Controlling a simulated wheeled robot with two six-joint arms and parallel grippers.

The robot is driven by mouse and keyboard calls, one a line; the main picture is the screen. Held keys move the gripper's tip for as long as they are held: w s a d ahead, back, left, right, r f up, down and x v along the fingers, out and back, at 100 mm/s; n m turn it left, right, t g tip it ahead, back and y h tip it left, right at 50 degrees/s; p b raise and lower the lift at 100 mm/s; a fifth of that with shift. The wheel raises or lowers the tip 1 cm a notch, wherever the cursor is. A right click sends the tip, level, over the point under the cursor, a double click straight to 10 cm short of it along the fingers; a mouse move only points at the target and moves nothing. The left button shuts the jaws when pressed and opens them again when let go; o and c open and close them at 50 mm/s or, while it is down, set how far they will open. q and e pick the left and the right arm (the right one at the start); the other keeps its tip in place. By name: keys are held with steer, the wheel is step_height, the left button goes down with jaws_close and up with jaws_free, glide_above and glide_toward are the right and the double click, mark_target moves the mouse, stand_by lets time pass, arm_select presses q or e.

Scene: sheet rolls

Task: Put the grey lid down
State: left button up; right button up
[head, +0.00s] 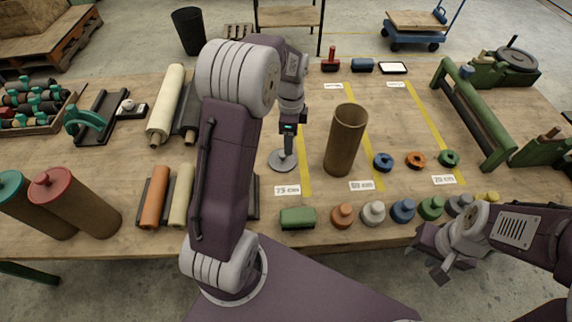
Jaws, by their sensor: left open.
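The grey lid (283,163) is a flat round disc lying on the workbench, left of the upright brown tube (345,142) and just behind a length label. The tube's open top is uncovered. My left gripper (289,154) points straight down over the lid, with its fingers open and close above the disc. The fingers hide the middle of the lid, so I cannot tell whether they touch it. My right gripper (436,256) hangs off the bench's front edge at the right, away from the lid; its jaw opening is unclear.
Blue (383,161), orange (416,159) and green (449,158) rings lie right of the tube. A green block (298,217) and several coloured knobs line the front edge. Rolls lie at the left. A green rack (470,115) stands at the right. The bench behind the lid is fairly clear.

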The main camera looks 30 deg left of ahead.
arm_select(q)
steer(key=s+d+n, duration=0.2)
steer(key=s+n, duration=0.2)
steer(key=s, duration=0.1)
steer(key=s+d+f+n, duration=0.1)
steer(key=s+d+n, duration=0.1)
steer(key=s+n, duration=0.2)
steer(key=s+d+f+n+t, duration=0.1)
steer(key=s+d+n, duration=0.2)
steer(key=s+n, duration=0.2)
steer(key=shift+s, duration=0.55)
steer(key=shift+s+f+n, duration=0.1)
steer(key=shift+s+n, duration=0.25)
steer(key=shift+n, duration=0.25)
